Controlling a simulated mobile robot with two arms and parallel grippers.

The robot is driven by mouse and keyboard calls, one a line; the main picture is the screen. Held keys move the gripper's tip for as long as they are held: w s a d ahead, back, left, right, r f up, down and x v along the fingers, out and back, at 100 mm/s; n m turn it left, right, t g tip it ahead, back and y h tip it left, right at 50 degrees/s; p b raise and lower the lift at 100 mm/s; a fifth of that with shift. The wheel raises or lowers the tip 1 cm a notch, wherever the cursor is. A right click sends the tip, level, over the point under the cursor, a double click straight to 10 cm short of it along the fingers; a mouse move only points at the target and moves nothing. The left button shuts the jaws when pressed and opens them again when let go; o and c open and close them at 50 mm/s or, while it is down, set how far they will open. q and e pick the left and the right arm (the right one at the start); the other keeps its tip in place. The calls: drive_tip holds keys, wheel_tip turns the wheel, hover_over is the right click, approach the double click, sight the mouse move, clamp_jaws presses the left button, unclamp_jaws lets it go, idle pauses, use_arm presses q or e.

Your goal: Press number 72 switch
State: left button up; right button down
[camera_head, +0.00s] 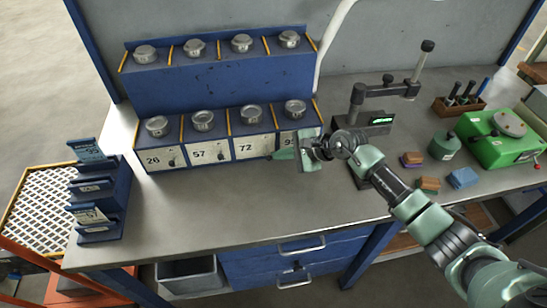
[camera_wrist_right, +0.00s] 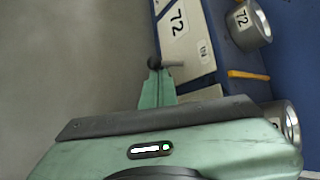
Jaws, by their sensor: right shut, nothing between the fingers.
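The white panel marked 72 (camera_head: 248,148) is on the front of the blue lower shelf, between the panels marked 57 and one partly covered. In the right wrist view the panel (camera_wrist_right: 178,32) appears turned on its side. Its small lever switch (camera_wrist_right: 172,63) sticks out from the panel. My right gripper (camera_head: 275,155) is shut and empty, its tip in front of the panel's lower right corner. In the wrist view the narrow fingertips (camera_wrist_right: 157,78) are right at the switch; whether they touch it is unclear. My left gripper is not in view.
Panels marked 26 (camera_head: 160,159) and 57 (camera_head: 208,153) carry similar switches. Metal round cups (camera_head: 251,114) stand on the shelf above. A blue card rack (camera_head: 101,200) stands at left. A green box (camera_head: 500,140) is at right. The tabletop (camera_head: 230,205) before the panels is clear.

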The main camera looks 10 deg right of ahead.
drive_tip(key=shift+a+r+g, duration=0.1)
drive_tip(key=shift+r+g, duration=0.15)
drive_tip(key=shift+g, duration=0.15)
drive_tip(key=shift+w+r+m+g+b, duration=0.1)
drive_tip(key=shift+r+m+g+b, duration=0.15)
drive_tip(key=shift+m+g+b, duration=0.5)
drive_tip(key=shift+r, duration=0.1)
drive_tip(key=shift+r, duration=0.8)
